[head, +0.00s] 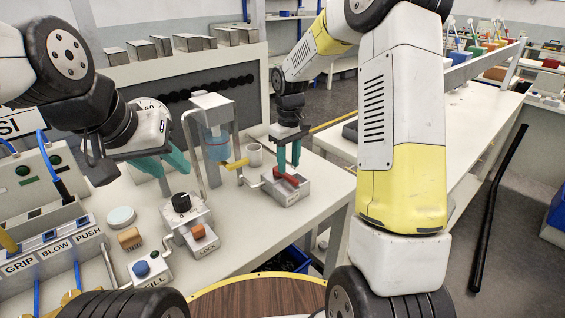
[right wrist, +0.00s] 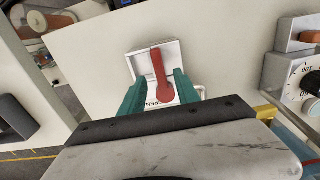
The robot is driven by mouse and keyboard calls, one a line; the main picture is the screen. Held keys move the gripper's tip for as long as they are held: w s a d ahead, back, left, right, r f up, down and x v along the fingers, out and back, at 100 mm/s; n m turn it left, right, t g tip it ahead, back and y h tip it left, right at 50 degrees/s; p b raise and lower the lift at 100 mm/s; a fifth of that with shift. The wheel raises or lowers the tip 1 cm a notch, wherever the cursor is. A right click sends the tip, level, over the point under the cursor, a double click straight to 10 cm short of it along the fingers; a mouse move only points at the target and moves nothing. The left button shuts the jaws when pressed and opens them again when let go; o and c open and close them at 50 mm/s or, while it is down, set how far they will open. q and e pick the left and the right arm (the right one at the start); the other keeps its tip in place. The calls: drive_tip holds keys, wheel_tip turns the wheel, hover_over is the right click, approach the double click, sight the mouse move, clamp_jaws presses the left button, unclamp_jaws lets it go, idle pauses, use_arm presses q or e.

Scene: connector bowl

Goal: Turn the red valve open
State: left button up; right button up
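The red valve handle (head: 286,176) sits on a small grey-white box (head: 288,193) near the table's right end. In the right wrist view the red handle (right wrist: 160,76) lies over a white plate (right wrist: 139,62) with the word OPEN partly showing. My right gripper (head: 288,165) points down over the valve. Its teal fingers (right wrist: 160,88) are spread, one on each side of the handle; I cannot tell whether they touch it. My left gripper (head: 168,170) is open and empty, with teal fingers apart above the table, left of the black-knobbed box.
A black-knobbed box (head: 182,203), an orange-buttoned LOCK box (head: 199,234) and a FILL button box (head: 148,268) stand in front.

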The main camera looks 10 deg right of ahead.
sight(289, 176)
drive_tip(key=shift+f, duration=1.9)
clamp_jaws()
